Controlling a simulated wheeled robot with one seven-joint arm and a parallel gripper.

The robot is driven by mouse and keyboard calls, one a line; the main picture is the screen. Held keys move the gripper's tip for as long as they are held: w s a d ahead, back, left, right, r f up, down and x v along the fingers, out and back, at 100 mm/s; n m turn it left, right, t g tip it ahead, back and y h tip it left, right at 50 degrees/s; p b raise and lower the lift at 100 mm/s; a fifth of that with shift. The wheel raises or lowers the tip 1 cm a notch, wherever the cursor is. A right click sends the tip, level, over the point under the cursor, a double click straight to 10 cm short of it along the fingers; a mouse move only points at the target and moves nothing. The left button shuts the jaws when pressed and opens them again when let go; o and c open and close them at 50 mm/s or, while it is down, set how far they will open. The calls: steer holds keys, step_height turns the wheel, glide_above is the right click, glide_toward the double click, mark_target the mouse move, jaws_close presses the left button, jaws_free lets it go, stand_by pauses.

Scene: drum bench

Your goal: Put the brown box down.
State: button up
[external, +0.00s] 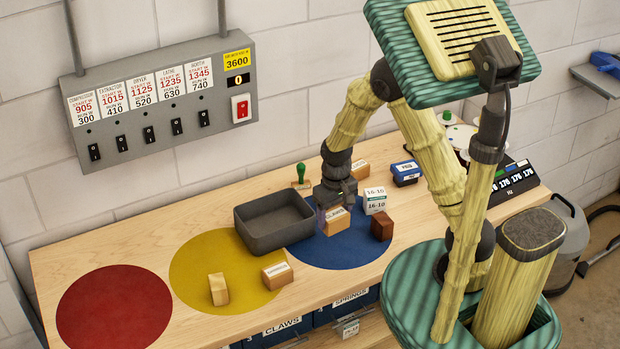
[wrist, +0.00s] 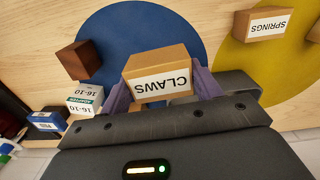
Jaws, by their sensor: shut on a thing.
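The brown box labelled CLAWS (external: 335,222) is between the fingers of my gripper (external: 336,209), over the blue disc (external: 340,257). In the wrist view the box (wrist: 158,64) sits level between the two purple fingers (wrist: 161,88), its white label facing the camera. My gripper is shut on it. I cannot tell whether the box's underside touches the disc or hangs slightly above it. A dark brown block (external: 381,226) stands to its right on the blue disc, and it also shows in the wrist view (wrist: 78,60).
A grey tray (external: 268,238) stands close on the left. A white 16-10 block (external: 375,200) and a blue box (external: 405,173) are to the right. A SPRINGS box (external: 276,276) and a tan block (external: 218,289) are on the yellow disc (external: 195,260). The red disc (external: 115,308) is clear.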

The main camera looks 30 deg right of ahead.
stand_by(0.4)
steer(key=w+a+p, duration=0.1)
steer(key=w+a, duration=0.4)
steer(key=w, duration=0.3)
steer(key=w+a+m+p, duration=0.1)
steer(key=w+a, duration=0.4)
steer(key=w, duration=0.3)
steer(key=shift+r, duration=0.4)
steer(key=p, duration=0.2)
glide_above(275, 229)
steer(key=shift+f, duration=3.15)
steer(key=shift+f, duration=0.1)
steer(key=shift+f+p, duration=0.75)
steer(key=shift+f, duration=1)
